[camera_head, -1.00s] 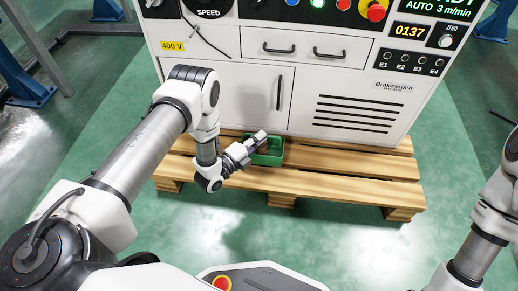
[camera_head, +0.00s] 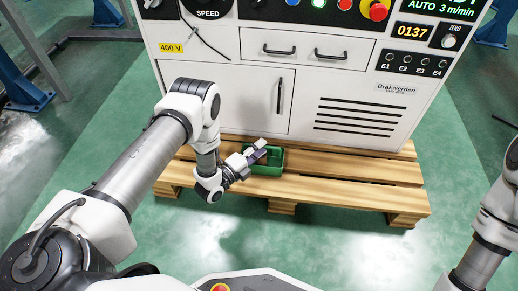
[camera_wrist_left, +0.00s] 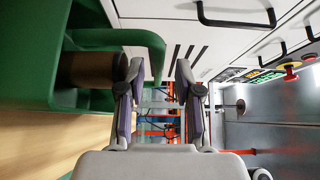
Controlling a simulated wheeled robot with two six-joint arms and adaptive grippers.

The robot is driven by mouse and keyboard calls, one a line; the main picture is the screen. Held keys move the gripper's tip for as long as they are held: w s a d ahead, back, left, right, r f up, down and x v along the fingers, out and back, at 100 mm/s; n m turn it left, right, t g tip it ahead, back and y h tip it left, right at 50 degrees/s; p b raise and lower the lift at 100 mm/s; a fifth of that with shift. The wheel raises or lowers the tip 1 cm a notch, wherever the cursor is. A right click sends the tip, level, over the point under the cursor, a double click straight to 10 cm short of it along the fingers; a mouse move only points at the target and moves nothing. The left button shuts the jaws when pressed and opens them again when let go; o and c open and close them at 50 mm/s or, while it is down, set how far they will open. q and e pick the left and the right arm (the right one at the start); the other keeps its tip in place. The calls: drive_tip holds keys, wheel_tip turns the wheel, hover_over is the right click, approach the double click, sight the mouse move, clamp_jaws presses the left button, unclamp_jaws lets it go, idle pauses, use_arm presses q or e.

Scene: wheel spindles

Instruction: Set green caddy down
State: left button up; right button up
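The green caddy (camera_head: 270,170) is on the wooden pallet in front of the machine, and seems to rest on its planks. My left gripper (camera_head: 262,149) is at the caddy's upper left side. In the left wrist view, the caddy (camera_wrist_left: 25,85) fills the upper left, with a brown cylinder (camera_wrist_left: 92,69) inside. Its green handle (camera_wrist_left: 157,62) bends down to between the fingertips of my left gripper (camera_wrist_left: 158,85). The fingers are apart, with gaps beside the handle. My right gripper is out of view; only part of that arm shows at the right edge.
The pallet (camera_head: 340,190) has bare planks to the right of the caddy. The white machine cabinet (camera_head: 225,95) stands right behind, with a vertical door handle above the caddy. Green floor lies open in front of the pallet.

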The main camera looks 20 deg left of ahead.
use_arm(q)
drive_tip(key=p+v, duration=0.6)
drive_tip(key=v, duration=0.5)
drive_tip(key=s+d+f+n+g+y, duration=0.3)
drive_tip(key=s+d+n+g, duration=0.15)
drive_tip(key=n+g, duration=0.4)
drive_tip(key=s+a+r+n+g+y, duration=0.15)
drive_tip(key=s+n+g, duration=0.25)
drive_tip(key=s+n, duration=0.4)
drive_tip(key=s+r+n+g+y, duration=0.25)
drive_tip(key=s+n+g, duration=0.3)
drive_tip(key=s, duration=0.55)
wheel_tip(320, 180, up, 41)
drive_tip(key=t+p, duration=0.1)
drive_tip(key=p, duration=3.8)
drive_tip(key=shift+w+d+f+n+h+p, duration=0.15)
drive_tip(key=shift+w+d+n+h+p, duration=0.15)
drive_tip(key=shift+h+p, duration=0.1)
